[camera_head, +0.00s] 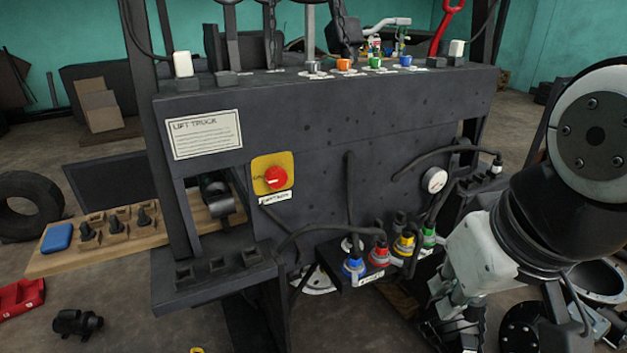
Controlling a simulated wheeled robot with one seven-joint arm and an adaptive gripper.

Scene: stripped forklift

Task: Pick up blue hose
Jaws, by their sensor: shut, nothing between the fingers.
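The blue hose end (354,266) is a blue-collared coupling, seated at the left end of a row of coloured couplings low on the forklift's front. Dark hoses run close above it, and which one joins it is hard to tell. My gripper (455,335) is at the lower right, pointing down, to the right of the couplings and apart from the blue one. Its dark fingers are shut and empty, and their tips are partly lost near the bottom edge.
Red (379,254), yellow (404,244) and green (429,237) couplings stand close beside the blue one, with dark hoses looping over them. A red emergency button (275,178) is above left. A wooden board (110,245) with sockets is at left.

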